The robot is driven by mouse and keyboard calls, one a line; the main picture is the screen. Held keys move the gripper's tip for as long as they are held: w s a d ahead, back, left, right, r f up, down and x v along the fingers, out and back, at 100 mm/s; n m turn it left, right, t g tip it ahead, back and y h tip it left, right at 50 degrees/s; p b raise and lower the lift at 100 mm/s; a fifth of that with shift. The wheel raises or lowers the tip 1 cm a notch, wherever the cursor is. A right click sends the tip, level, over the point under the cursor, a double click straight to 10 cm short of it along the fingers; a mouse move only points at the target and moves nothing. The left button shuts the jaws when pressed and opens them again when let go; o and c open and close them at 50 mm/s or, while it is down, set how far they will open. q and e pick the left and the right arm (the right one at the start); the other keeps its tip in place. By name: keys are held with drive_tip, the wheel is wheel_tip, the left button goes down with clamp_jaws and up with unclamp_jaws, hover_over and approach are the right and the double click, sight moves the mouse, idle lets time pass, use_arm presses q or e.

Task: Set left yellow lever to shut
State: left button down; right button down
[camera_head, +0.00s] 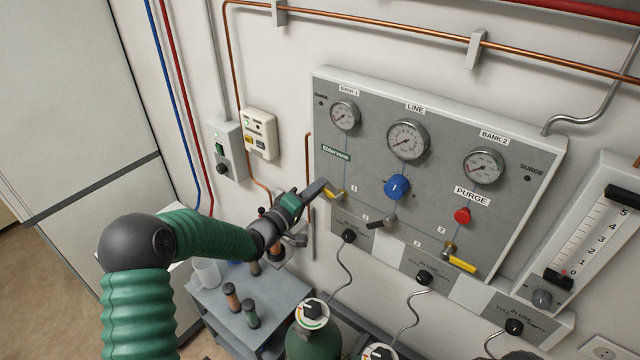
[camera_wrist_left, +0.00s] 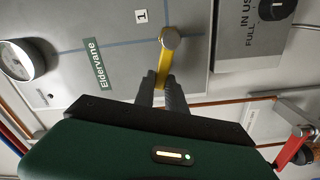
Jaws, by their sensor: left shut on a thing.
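The left yellow lever (camera_head: 334,195) is on the lower left of the grey gauge panel (camera_head: 378,183), below the "BANK 1" gauge. My left gripper (camera_head: 325,189) reaches it from the left and is shut on it. In the left wrist view the yellow lever (camera_wrist_left: 164,64) runs from a round metal pivot down between the two dark fingertips (camera_wrist_left: 162,88). My right gripper is not in either view.
A second yellow lever (camera_head: 460,264) sits at the panel's lower right, below the red purge knob (camera_head: 462,216). A blue knob (camera_head: 397,187) is in the middle. A grey cart (camera_head: 232,312) and green cylinder (camera_head: 312,338) stand below. Copper pipe (camera_head: 232,75) runs along the wall.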

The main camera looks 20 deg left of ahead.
use_arm(q)
drive_tip(key=f+n, duration=0.1)
drive_tip(key=n, duration=0.1)
drive_tip(key=f+n, duration=0.1)
drive_tip(key=n, duration=0.1)
drive_tip(key=shift+a+f, duration=0.25)
drive_tip(key=shift+f, duration=0.15)
drive_tip(key=c, duration=1.4)
unclamp_jaws()
drive_tip(key=shift+a+r, duration=0.2)
drive_tip(key=b+v, duration=0.4)
drive_tip(key=v, duration=1.3)
drive_tip(key=shift+f, duration=0.1)
